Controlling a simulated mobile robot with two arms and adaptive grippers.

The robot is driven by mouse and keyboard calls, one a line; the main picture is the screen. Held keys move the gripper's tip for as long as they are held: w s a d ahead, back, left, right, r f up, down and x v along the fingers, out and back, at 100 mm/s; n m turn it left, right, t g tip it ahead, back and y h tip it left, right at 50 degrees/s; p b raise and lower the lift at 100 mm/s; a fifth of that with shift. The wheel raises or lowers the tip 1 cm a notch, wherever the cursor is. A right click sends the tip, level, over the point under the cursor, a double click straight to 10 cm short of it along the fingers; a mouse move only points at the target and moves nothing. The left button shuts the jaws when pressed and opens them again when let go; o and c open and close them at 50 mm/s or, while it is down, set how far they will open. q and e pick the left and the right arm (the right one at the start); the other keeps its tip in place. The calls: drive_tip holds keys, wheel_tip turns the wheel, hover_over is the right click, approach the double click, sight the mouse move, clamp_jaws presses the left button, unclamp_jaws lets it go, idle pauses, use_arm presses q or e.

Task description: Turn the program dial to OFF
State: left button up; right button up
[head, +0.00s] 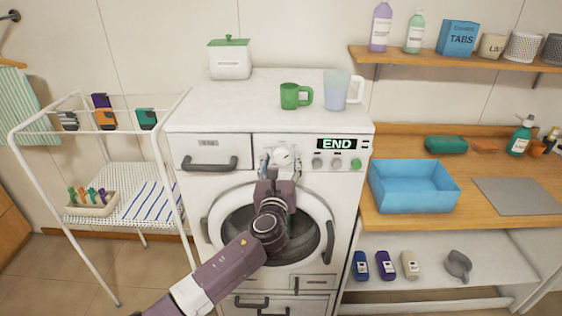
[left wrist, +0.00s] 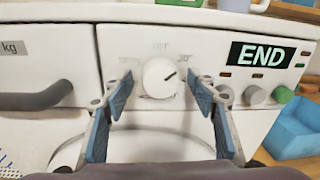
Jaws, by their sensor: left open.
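The white round program dial (head: 283,156) is on the front panel of the white washing machine (head: 340,190), left of the display reading END (head: 337,144). A faint label that looks like OFF is straight above the dial. My left gripper (head: 280,163) is open in front of the panel. In the left wrist view its blue-padded fingers (left wrist: 158,88) stand left and right of the dial, with gaps on both sides. My right gripper is out of view.
Grey knobs (left wrist: 255,95) and a green button (left wrist: 284,95) sit right of the dial. A drawer with a grey handle (head: 209,163) is left of it. The round door (head: 328,215) is below. A green mug (head: 290,96) and a clear jug (head: 335,90) stand on top.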

use_arm(q)
drive_tip(key=shift+c, duration=0.3)
drive_tip(key=c, duration=1.1)
drive_tip(key=n+b, duration=0.3)
drive_tip(key=shift+f+n, duration=0.25)
drive_tip(key=shift+n, duration=0.15)
drive_tip(key=n+b, duration=0.3)
drive_tip(key=n, duration=0.1)
drive_tip(key=shift+t, duration=0.3)
drive_tip(key=shift+n+b, duration=0.65)
drive_tip(key=shift+n, duration=0.35)
drive_tip(key=shift+r+n, duration=0.1)
drive_tip(key=shift+n, duration=0.2)
